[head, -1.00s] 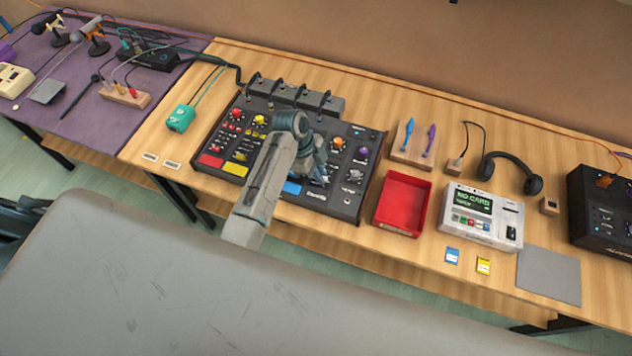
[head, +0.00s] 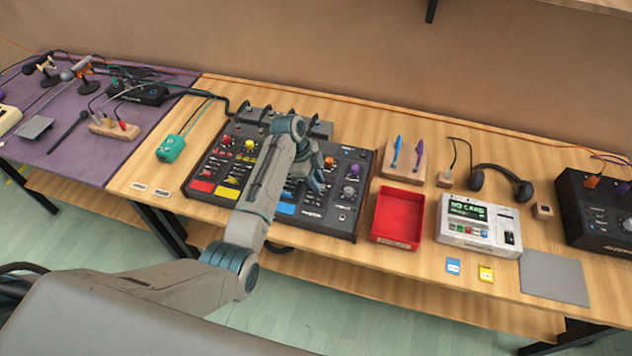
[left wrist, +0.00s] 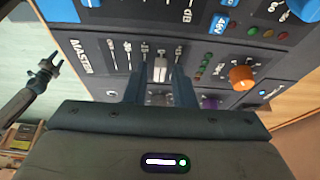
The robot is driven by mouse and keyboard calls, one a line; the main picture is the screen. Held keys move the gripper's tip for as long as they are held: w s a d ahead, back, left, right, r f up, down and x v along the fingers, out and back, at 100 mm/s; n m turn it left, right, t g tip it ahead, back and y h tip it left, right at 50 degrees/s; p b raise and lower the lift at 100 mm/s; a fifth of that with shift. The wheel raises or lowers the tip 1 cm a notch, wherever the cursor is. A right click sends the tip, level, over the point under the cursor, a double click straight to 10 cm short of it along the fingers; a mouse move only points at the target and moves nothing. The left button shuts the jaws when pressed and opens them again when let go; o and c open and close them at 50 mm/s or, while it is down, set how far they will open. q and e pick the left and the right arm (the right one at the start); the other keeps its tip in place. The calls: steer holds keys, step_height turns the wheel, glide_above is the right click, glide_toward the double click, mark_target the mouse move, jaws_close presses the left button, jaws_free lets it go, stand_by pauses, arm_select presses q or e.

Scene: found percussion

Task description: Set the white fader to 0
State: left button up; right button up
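The mixer (head: 345,212) stands on the wooden table, with my left arm reaching across it. My left gripper (head: 318,180) is low over the right part of its panel. In the left wrist view, a pale, whitish fader cap (left wrist: 160,68) sits between the two fingertips of my left gripper (left wrist: 161,70). The fingers look apart, with a small gap on each side of the cap. Slots with smaller dark caps lie left of it, near the word MASTER. What seems to be my right gripper (left wrist: 44,70) hangs at the left edge, small and unclear.
An orange knob (left wrist: 242,77) is right of the fader in the left wrist view. A red tray (head: 398,217) and a white card device (head: 478,225) stand right of the mixer. A teal box (head: 171,148) is left of it. A grey mat (head: 554,278) lies at far right.

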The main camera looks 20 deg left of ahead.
arm_select(q)
steer(key=shift+o, duration=0.7)
arm_select(e)
steer(key=shift+s, duration=0.3)
steer(key=shift+a, duration=0.1)
arm_select(q)
steer(key=shift+a+r, duration=0.1)
steer(key=shift+r, duration=0.15)
steer(key=b+v, duration=0.3)
steer(key=v, duration=0.7)
arm_select(e)
step_height(320, 180, down, 3)
steer(key=shift+f, duration=0.15)
arm_select(q)
steer(key=shift+s+a, duration=0.1)
